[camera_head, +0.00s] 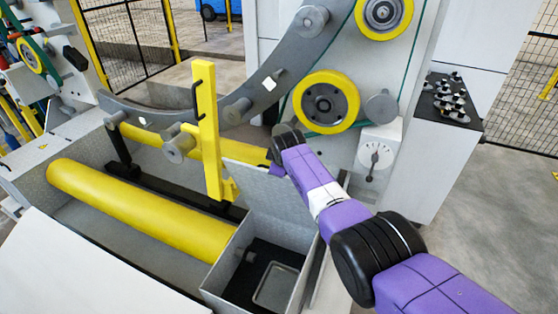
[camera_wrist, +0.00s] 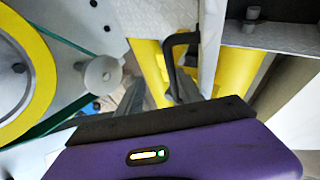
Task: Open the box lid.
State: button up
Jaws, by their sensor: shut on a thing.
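The metal box (camera_head: 222,268) stands open at the lower middle of the head view, and its dark inside shows. Its tread-plate lid (camera_head: 258,190) stands steeply raised at the back of the box; a pale patterned plate in the wrist view (camera_wrist: 210,40) looks like the same lid. A black bent handle (camera_wrist: 184,40) is at the plate's edge. My gripper (camera_wrist: 160,88) is at the lower end of this handle and appears shut on it; the exact contact is partly hidden. In the head view, my purple arm hides the fingers.
A yellow roller (camera_head: 135,208) lies left of the box, and a yellow upright post (camera_head: 208,130) rises behind it. The machine wall with a yellow-rimmed wheel (camera_head: 325,102) and a dial (camera_head: 375,155) is close to my arm. Open floor (camera_head: 500,225) lies at right.

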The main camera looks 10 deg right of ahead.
jog(key=p+v, duration=0.3)
jog(key=v, duration=0.4)
jog(key=shift+s+r+p, duration=0.15)
jog(key=shift+r+p, duration=0.2)
jog(key=shift+r, duration=0.05)
dwell(0.3)
